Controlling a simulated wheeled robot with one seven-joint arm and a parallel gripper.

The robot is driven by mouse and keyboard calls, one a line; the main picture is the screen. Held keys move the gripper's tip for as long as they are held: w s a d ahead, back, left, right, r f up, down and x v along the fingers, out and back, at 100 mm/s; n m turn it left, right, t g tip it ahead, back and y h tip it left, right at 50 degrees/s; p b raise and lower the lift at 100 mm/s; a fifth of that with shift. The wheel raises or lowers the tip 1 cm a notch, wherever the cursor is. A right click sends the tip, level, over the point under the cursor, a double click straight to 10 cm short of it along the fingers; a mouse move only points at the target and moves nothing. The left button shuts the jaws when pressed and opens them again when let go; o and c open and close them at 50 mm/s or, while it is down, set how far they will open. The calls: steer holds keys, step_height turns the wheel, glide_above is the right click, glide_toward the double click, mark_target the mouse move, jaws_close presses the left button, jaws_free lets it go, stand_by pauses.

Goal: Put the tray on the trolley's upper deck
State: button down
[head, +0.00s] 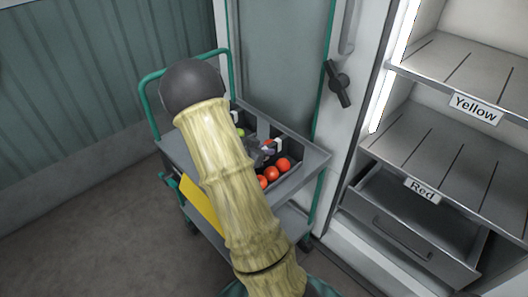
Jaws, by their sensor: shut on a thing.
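The dark tray (294,151) is over the trolley's grey upper deck (176,149), within its outline. I cannot tell whether its underside touches the deck. The tray holds several red tomatoes (271,174) on the near right side and a green one (240,132) at the far left. My gripper (264,152) is at the middle of the tray and shut on it. My pale, ribbed arm hides the tray's left part and much of the deck. The exact grip point is hard to see.
The trolley has green rails (147,104) and a lower shelf (291,221). A cabinet door with a black handle (338,83) stands behind it. At right are shelves labelled Yellow (475,108) and Red (422,189), above an open, empty drawer (408,225). Floor at left is clear.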

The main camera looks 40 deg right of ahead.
steer(key=shift+s+r, duration=0.1)
steer(key=c, duration=1.3)
jaws_free()
steer(key=shift+f, duration=0.2)
steer(key=shift+r, duration=0.2)
steer(key=p+v, duration=0.2)
steer(key=v, duration=1)
steer(key=shift+f, duration=0.1)
